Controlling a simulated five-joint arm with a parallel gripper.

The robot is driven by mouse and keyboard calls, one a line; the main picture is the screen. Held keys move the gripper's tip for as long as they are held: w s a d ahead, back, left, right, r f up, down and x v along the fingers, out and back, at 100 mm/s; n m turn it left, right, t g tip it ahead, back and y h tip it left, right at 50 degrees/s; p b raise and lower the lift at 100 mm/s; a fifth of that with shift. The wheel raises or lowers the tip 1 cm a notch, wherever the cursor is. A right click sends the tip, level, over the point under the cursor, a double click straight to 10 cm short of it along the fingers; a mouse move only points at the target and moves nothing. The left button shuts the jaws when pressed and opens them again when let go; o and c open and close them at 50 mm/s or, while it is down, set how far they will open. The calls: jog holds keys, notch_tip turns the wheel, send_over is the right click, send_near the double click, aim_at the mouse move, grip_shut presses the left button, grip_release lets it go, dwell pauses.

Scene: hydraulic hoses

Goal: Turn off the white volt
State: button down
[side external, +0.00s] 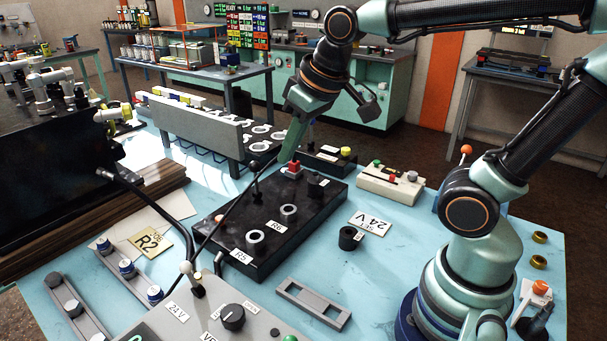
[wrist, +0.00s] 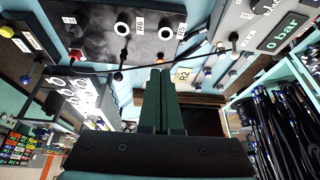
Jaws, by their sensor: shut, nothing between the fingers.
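A grey panel box (side external: 262,325) at the bottom of the side view carries a "24 V" label (side external: 177,311), a black knob (side external: 232,317) and a small white-tipped lever (side external: 187,268). The same box shows in the wrist view (wrist: 240,18) at upper right, with a green "0 bar" display (wrist: 283,33) and a white-tipped lever (wrist: 233,37). My gripper (side external: 285,160) is shut and empty, pointing down above the back end of the black block with a red part (side external: 292,168). I cannot tell whether it touches that part. Its closed green fingers fill the middle of the wrist view (wrist: 158,75).
The black block (side external: 300,237) marked R5 and R6 lies mid-table. A black hose (side external: 160,205) runs at left. A beige box with buttons (side external: 390,184) and a "SET 24 V" card (side external: 369,224) lie right. A grey slotted bracket (side external: 313,303) lies in front.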

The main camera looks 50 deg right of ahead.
jog(key=w+a+g, duration=0.2)
jog(key=w+a, duration=0.5)
jog(key=a, duration=0.2)
jog(key=n+g, duration=0.1)
jog(key=n, duration=0.1)
send_over(190, 275)
jog(key=w, duration=0.6)
jog(key=f, duration=0.4)
jog(key=shift+s+a+f, duration=0.25)
jog(key=shift+f, duration=0.1)
notch_tip(190, 275, down, 10)
jog(key=w, duration=0.1)
jog(key=s, duration=0.3)
jog(key=shift+s+d+r, duration=0.1)
jog(key=shift+s+r, duration=0.15)
jog(key=shift+r, duration=0.15)
